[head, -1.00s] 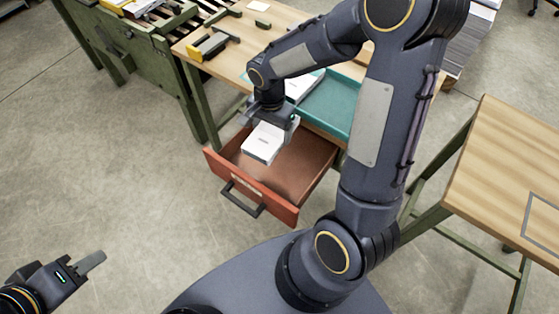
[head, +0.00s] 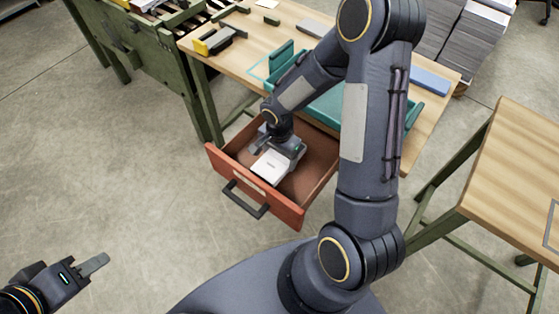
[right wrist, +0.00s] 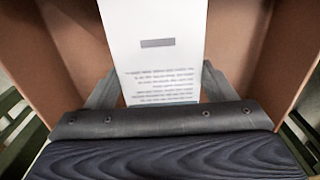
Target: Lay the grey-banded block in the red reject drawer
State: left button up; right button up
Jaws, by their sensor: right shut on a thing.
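The red reject drawer (head: 232,184) is pulled open below the bench, its dark handle facing me. The grey-banded block (head: 270,167) is a white, flat, paper-like block low inside the drawer; whether it touches the floor is unclear. In the right wrist view its printed face with a grey band (right wrist: 158,60) points at the camera, between brown drawer walls. My right gripper (head: 278,150) reaches down into the drawer, shut on the block's near end in the wrist view (right wrist: 160,92). My left gripper (head: 92,264) is at the lower left, away from the drawer; its finger gap is unclear.
A teal tray (head: 325,108) is on the wooden bench (head: 250,50) behind my right arm. A blue block (head: 430,80) and a yellow-and-grey item (head: 212,42) lie on the bench. Another wooden table (head: 510,180) stands at right. The drawer's right part is empty.

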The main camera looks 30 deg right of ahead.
aim_at(279, 157)
jog(key=shift+f, duration=1.5)
jog(key=shift+f+b, duration=0.25)
jog(key=shift+b, duration=0.2)
jog(key=o, duration=1.1)
jog(key=shift+r, duration=0.1)
jog(key=shift+o, duration=0.2)
